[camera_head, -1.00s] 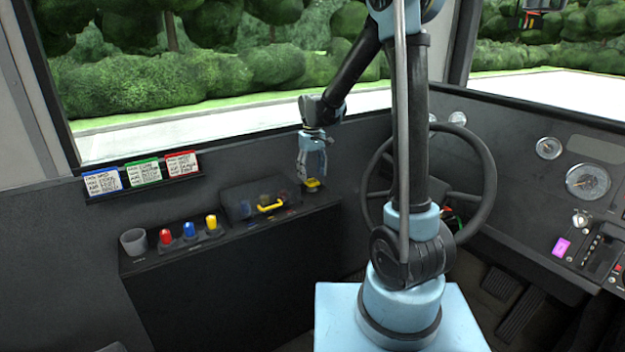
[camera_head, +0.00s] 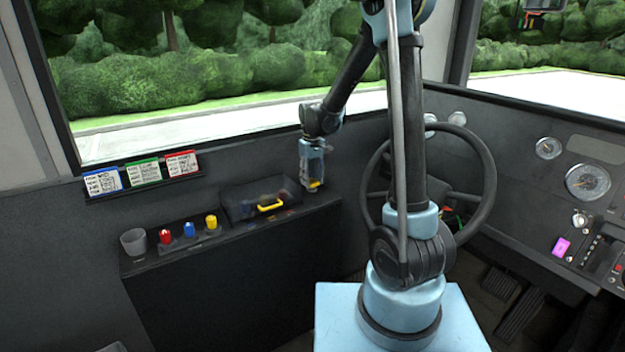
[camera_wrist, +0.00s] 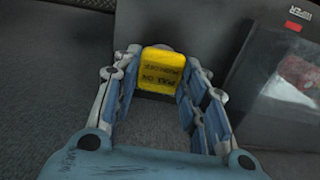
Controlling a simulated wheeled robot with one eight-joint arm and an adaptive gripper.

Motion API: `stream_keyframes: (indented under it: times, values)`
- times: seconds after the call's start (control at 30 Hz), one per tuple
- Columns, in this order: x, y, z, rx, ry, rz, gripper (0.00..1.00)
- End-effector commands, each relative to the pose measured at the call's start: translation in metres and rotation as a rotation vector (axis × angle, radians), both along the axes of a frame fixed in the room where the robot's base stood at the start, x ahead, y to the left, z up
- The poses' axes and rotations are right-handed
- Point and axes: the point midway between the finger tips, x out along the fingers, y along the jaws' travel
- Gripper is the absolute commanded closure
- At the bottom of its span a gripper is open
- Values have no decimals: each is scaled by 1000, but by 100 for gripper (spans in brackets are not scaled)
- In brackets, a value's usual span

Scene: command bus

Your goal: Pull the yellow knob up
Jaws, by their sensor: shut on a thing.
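The yellow knob (camera_wrist: 163,70) is a square yellow block with dark lettering that reads "PULL ON" on its face. In the wrist view it sits between the fingertips of my gripper (camera_wrist: 160,82), which is shut on it. In the head view my gripper (camera_head: 313,180) points down at the right end of the side ledge (camera_head: 235,238). Only a little of the yellow knob (camera_head: 314,184) shows there, the rest being hidden by the fingers.
A dark lidded box with a yellow handle (camera_head: 271,204) stands left of my gripper. Red (camera_head: 165,237), blue (camera_head: 189,230) and yellow (camera_head: 211,222) small knobs and a grey cup (camera_head: 134,241) are further left. The steering wheel (camera_head: 483,165) is to the right.

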Motion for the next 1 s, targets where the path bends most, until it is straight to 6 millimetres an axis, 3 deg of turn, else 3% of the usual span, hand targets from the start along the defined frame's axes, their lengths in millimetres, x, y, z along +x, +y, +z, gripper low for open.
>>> stream_keyframes:
  times: [0.27,0.5,0.53,0.6,1.0]
  values:
    - [1,-1,21,-2,-2,-2,100]
    - [2,-1,22,-3,-2,-2,100]
    - [2,-1,22,-3,-2,-2,58]
    - [1,-1,22,-2,-2,-2,43]
    - [1,-1,23,-2,-1,-1,40]
